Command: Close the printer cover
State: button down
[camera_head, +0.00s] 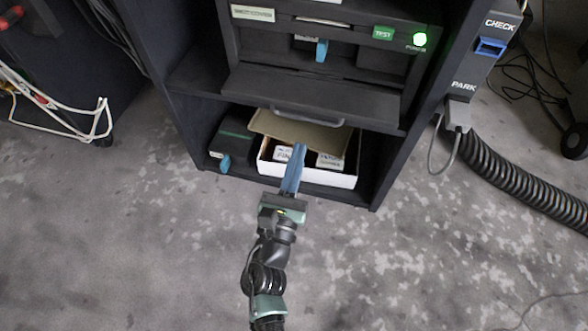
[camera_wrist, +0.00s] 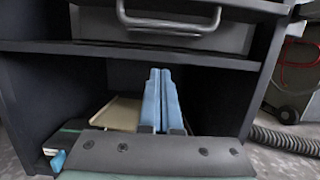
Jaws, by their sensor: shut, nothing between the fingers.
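The printer (camera_head: 345,45) is a dark unit on the upper shelf of a dark cabinet, with a lit green light and a green TEST label. Its cover (camera_head: 310,95) is a dark flap that hangs open, slanting outward below the printer's front, with a grey bar handle (camera_head: 308,116) along its lower edge. In the wrist view the handle (camera_wrist: 168,24) shows at the top, above the fingers. My gripper (camera_head: 299,148) has blue fingers, shut and empty. It is below the handle, in front of the lower shelf; whether it touches anything there I cannot tell.
A white box (camera_head: 335,180) with small labelled boxes and a tan lid (camera_head: 270,128) is on the lower shelf behind my fingers. A dark device (camera_head: 232,140) is left of it. A ribbed hose (camera_head: 520,190) runs at right. The floor in front is clear.

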aim_at(310, 102)
jog(key=shift+w+d+r, duration=0.15)
jog(key=shift+w+r, duration=0.25)
jog(key=shift+r, duration=0.35)
jog(key=shift+w+d+r, duration=0.1)
jog(key=shift+w+r, duration=0.3)
jog(key=shift+r, duration=0.3)
jog(key=shift+w+d+r, duration=0.15)
jog(key=shift+w+r, duration=0.25)
jog(key=shift+r, duration=0.35)
jog(key=shift+r+p, duration=0.1)
jog(key=shift+p, duration=0.25)
jog(key=shift+r+p, duration=0.1)
jog(key=shift+p, duration=0.25)
jog(key=shift+s+r+g+p, duration=0.1)
jog(key=shift+g+p, duration=0.2)
jog(key=shift+p, duration=0.5)
